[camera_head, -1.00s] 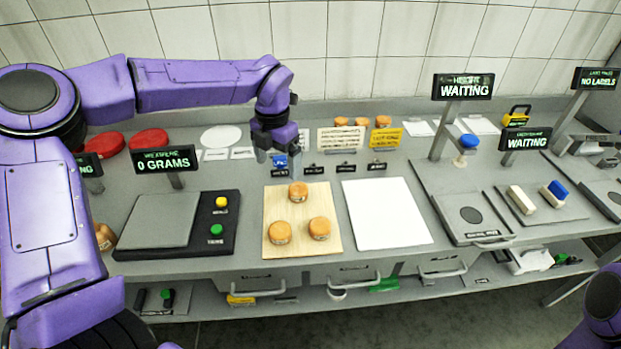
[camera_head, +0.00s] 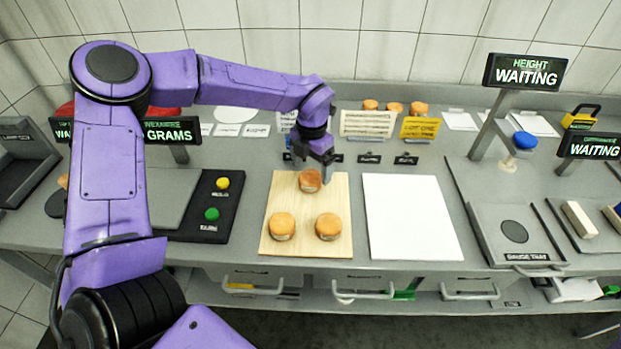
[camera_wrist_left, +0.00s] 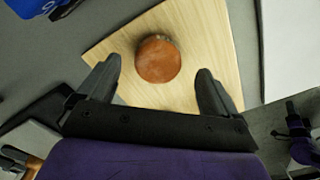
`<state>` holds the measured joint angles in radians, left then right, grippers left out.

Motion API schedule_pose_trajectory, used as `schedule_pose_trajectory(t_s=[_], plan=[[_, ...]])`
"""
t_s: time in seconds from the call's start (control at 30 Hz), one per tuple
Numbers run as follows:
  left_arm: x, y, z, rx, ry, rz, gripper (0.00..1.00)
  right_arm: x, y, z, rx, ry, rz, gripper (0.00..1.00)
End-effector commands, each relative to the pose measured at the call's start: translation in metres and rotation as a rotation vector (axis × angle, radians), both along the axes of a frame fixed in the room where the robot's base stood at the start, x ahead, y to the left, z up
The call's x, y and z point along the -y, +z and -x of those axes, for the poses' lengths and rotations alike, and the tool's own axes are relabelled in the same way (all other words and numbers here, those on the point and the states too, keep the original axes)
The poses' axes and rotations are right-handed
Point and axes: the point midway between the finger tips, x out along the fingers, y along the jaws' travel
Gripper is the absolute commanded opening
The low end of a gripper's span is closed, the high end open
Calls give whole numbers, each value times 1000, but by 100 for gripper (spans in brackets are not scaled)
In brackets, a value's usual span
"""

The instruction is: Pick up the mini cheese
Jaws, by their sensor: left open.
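Three small orange-brown mini cheeses stand on a light wooden board (camera_head: 338,245). One is at the back (camera_head: 310,181), one at the front left (camera_head: 282,226) and one at the front right (camera_head: 328,227). My left gripper (camera_head: 313,172) is above the back part of the board, by the back cheese. In the left wrist view, one round cheese (camera_wrist_left: 158,60) shows beyond and between the two fingertips of the open left gripper (camera_wrist_left: 158,85). Neither finger visibly touches it.
A white sheet (camera_head: 412,217) lies right of the board. A scale pad with yellow and green buttons (camera_head: 211,214) is at the left. Several more cheeses (camera_head: 395,108) sit at the back. The gauge tray (camera_head: 514,247) and its sign posts stand at the right.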

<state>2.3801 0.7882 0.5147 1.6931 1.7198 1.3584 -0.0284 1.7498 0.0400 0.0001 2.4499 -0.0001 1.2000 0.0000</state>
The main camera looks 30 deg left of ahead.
Motion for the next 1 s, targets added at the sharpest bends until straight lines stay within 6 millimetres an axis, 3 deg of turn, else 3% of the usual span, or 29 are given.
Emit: schedule_pose_trajectory(t_s=[0.1,0.2,0.47,0.67,1.0], plan=[[-3,-18,3,-5,1,-1,93,0,17,0,0,0,0,43],[-3,-35,3,-4,1,-2,93,0,17,0,0,0,0,43],[-4,-41,2,0,3,0,93,0,16,0,0,0,0,43],[-4,-41,2,-1,3,0,31,0,16,0,0,0,0,43],[-3,-38,2,1,3,0,31,0,15,0,0,0,0,43]])
